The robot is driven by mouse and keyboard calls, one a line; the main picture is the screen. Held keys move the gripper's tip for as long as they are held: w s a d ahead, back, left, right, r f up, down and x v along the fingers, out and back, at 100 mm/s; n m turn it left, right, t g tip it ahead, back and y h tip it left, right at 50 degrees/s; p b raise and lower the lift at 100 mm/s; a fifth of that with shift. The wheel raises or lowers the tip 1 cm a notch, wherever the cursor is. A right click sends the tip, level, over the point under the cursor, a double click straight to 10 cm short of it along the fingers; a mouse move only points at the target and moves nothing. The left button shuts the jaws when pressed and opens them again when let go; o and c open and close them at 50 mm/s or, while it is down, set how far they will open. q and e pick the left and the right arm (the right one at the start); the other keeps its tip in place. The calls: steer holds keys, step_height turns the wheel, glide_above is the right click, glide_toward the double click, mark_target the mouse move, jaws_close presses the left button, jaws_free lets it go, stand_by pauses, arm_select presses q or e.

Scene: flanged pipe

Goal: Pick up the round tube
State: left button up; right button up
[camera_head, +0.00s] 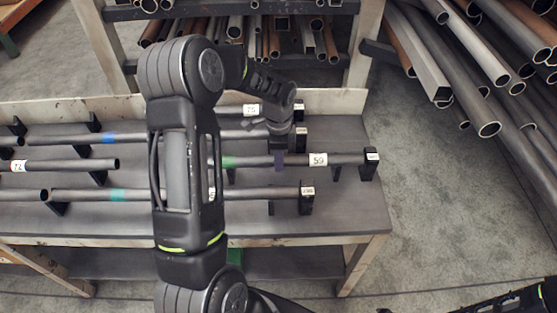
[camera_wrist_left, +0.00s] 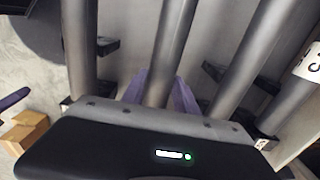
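Several grey round tubes lie side by side on dark brackets on a table. The tube with the white 59 label (camera_head: 345,159) and a green band is in the second row from the front. My left gripper (camera_head: 279,160) reaches down over this tube, left of its label. In the left wrist view, the gripper's two purple fingers (camera_wrist_left: 161,92) sit on either side of a bare tube (camera_wrist_left: 172,50), close against it, and appear shut on it. My left arm hides part of the tubes in the head view. My right arm shows at the lower right; its fingertips are not clear.
Neighbouring tubes (camera_wrist_left: 80,45) and (camera_wrist_left: 245,60) lie close on both sides. The table's front edge (camera_head: 330,240) is bare. A rack of pipes (camera_head: 265,40) stands behind, and larger pipes (camera_head: 485,125) lie at upper right. The floor (camera_head: 430,220) at right is clear.

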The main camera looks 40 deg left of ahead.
arm_select(q)
jaws_close()
stand_by(0.9)
